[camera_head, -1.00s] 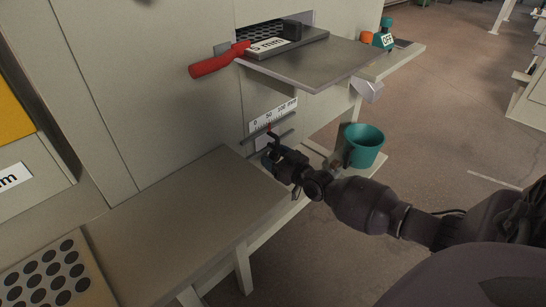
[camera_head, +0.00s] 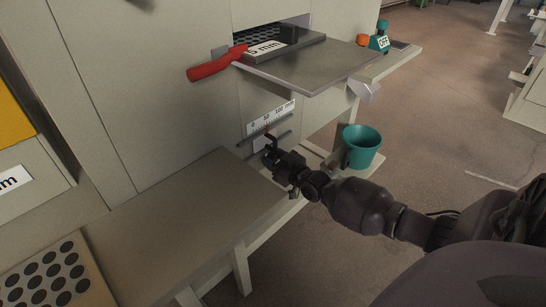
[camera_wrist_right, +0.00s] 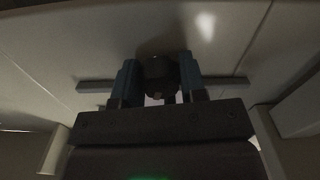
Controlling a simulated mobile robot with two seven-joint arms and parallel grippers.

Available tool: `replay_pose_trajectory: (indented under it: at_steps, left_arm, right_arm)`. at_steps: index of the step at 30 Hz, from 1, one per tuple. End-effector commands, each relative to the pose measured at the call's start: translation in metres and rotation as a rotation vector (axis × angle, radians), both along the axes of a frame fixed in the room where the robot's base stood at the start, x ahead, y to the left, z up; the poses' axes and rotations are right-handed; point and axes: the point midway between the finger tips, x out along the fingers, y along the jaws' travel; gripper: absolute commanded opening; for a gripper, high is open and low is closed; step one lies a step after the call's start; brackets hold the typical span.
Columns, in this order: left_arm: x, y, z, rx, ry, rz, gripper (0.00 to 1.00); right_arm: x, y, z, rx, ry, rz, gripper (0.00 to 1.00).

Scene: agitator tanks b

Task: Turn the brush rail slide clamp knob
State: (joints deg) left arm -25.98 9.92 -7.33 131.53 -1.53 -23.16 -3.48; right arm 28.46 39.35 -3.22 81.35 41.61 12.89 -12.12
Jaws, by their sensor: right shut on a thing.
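The brush rail slide (camera_head: 267,141) is a dark bar on the machine's front, below a white scale plate marked 0, 50, 100 mm (camera_head: 271,117). A small red pointer shows at the bar. My right gripper (camera_head: 270,157) is at the bar and hides much of it. In the right wrist view, the dark clamp knob (camera_wrist_right: 158,75) sits between my right gripper's two bluish fingers (camera_wrist_right: 158,82), which are shut on it. The bar (camera_wrist_right: 95,86) runs behind them. My left gripper is not in view.
A teal cup (camera_head: 362,146) stands on a low ledge right of my right gripper. Above are a grey shelf (camera_head: 325,68), a "5 mm" plate (camera_head: 285,47) and a red handle (camera_head: 216,65). A beige table (camera_head: 185,205) lies to the left. Open floor is at right.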

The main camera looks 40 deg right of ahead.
Motion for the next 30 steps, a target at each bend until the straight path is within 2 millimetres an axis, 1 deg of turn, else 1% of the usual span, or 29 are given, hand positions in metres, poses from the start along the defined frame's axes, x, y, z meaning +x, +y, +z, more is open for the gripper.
replay_pose_trajectory:
  at_steps: [1, 3, 12, 16, 25, 28, 30]
  left_arm:
    - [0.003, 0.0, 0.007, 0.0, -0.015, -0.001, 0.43]
    - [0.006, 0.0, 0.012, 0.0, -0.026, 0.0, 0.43]
    - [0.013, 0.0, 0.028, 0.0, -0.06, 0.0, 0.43]
    - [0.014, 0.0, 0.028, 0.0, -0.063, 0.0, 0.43]
    - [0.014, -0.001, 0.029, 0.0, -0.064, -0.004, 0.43]
    - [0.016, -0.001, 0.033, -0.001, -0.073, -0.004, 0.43]
    - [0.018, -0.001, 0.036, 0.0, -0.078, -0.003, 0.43]
  right_arm:
    - [0.001, 0.0, 0.005, -0.053, -0.01, -0.002, 0.0]
    - [0.001, 0.0, 0.005, -0.135, -0.016, -0.002, 0.0]
    - [0.001, 0.0, 0.003, -0.496, -0.041, -0.003, 0.0]
    - [0.0, 0.0, 0.001, -0.557, -0.043, -0.001, 0.0]
    - [0.0, 0.0, 0.0, -0.571, -0.044, 0.0, 0.0]
    - [0.0, 0.0, 0.002, -0.656, -0.052, -0.001, 0.0]
    - [0.0, 0.0, 0.002, -0.753, -0.061, -0.003, 0.0]
